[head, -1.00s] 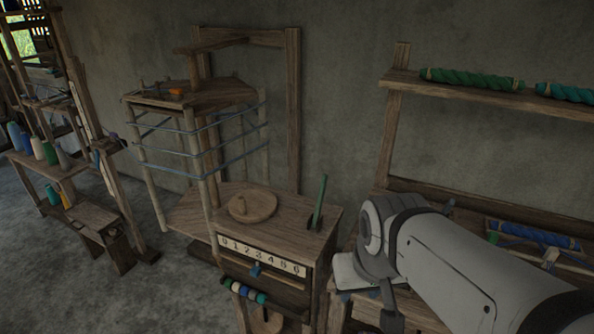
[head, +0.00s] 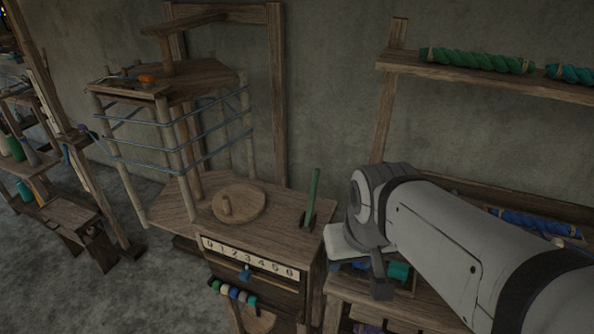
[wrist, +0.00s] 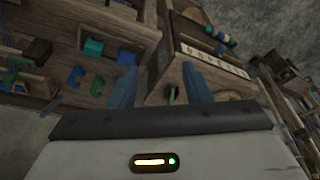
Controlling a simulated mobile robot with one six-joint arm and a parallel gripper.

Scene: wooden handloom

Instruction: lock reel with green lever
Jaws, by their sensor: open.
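The green lever (head: 313,192) stands nearly upright in a dark bracket at the right end of the reel's wooden cabinet top. The reel (head: 180,135), a wooden frame wound with blue yarn, stands on the left of that cabinet.
A round wooden disc with a peg (head: 239,204) lies on the cabinet top. A number strip (head: 250,259) with a blue slider is on its front, above several coloured spools. A shelf with green yarn skeins (head: 477,60) is at right. Grey floor is free at lower left.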

